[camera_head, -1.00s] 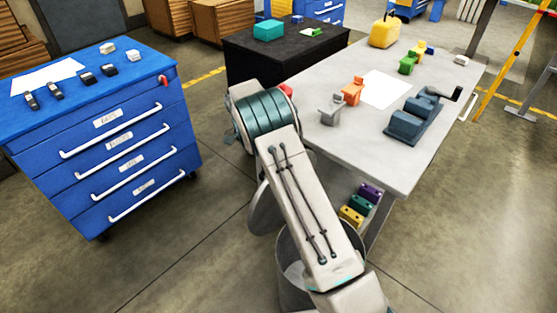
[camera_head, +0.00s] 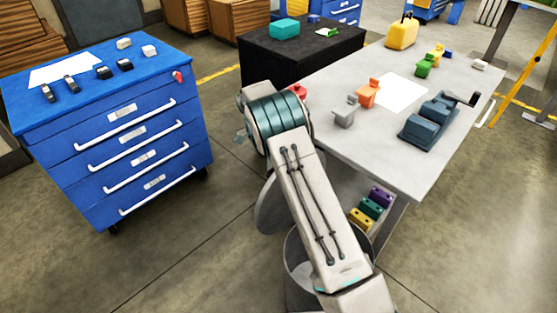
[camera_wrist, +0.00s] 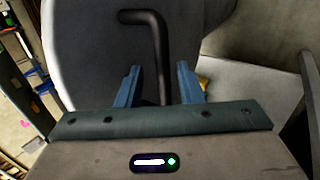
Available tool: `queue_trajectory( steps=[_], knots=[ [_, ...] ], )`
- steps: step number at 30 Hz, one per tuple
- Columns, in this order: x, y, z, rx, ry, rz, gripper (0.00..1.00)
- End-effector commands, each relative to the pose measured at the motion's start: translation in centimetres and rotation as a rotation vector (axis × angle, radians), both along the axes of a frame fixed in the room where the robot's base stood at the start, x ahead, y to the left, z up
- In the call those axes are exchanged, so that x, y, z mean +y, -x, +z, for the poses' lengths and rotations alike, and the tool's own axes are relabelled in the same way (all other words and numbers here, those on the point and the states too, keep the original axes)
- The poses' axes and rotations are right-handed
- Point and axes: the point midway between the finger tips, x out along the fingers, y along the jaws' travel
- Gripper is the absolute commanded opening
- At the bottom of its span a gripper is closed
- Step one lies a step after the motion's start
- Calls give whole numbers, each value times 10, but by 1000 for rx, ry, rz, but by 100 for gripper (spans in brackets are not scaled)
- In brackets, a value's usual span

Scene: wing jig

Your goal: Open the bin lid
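The bin (camera_head: 297,268) is a grey round container on the floor, partly hidden behind my arm in the head view. Its grey lid (camera_head: 268,207) stands steeply tilted up at the bin's far-left side, and part of the bin's inside shows. In the wrist view the lid (camera_wrist: 85,50) fills the upper left, with a dark bent bar handle (camera_wrist: 158,45) on it. My gripper (camera_wrist: 160,84) is open, its two blue fingers on either side of the handle's straight part, with gaps visible. The head view hides my gripper behind the arm.
A grey workbench (camera_head: 400,170) stands close on the right, with yellow, teal and purple blocks (camera_head: 371,207) on a low shelf under it. A blue drawer cabinet (camera_head: 140,150) stands at the left. The floor between cabinet and bin is clear.

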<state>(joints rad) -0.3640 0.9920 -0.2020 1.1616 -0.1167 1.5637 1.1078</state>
Motion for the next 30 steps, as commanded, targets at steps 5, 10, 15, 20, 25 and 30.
queue_trajectory(
  steps=[5, 10, 15, 20, 25, 30],
  knots=[
    [4, -6, 9, -3, 0, 0, 34],
    [13, -17, 29, -5, 0, 1, 34],
    [24, -29, 50, -4, 0, 0, 34],
    [32, -38, 67, -3, 0, 0, 34],
    [38, -46, 81, -3, 0, 0, 34],
    [44, -52, 99, -1, 1, 0, 34]
  ],
)
